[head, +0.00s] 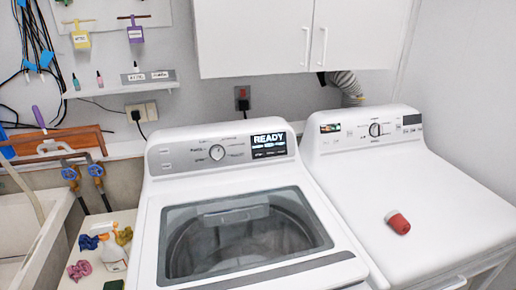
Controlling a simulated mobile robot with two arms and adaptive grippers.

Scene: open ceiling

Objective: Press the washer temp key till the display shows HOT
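The white washer (160,225) stands in the middle of the head view, with a dark glass lid on top. To the right of the knob is a lit display (268,145) that reads READY in large letters. Smaller blue and white text below READY is too small to read. I cannot make out which mark is the temp key. Neither of my grippers is in view.
A white dryer (440,200) stands to the right, with a red and white object (398,222) on top. White wall cabinets (290,40) hang above. The washer's front is clear.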

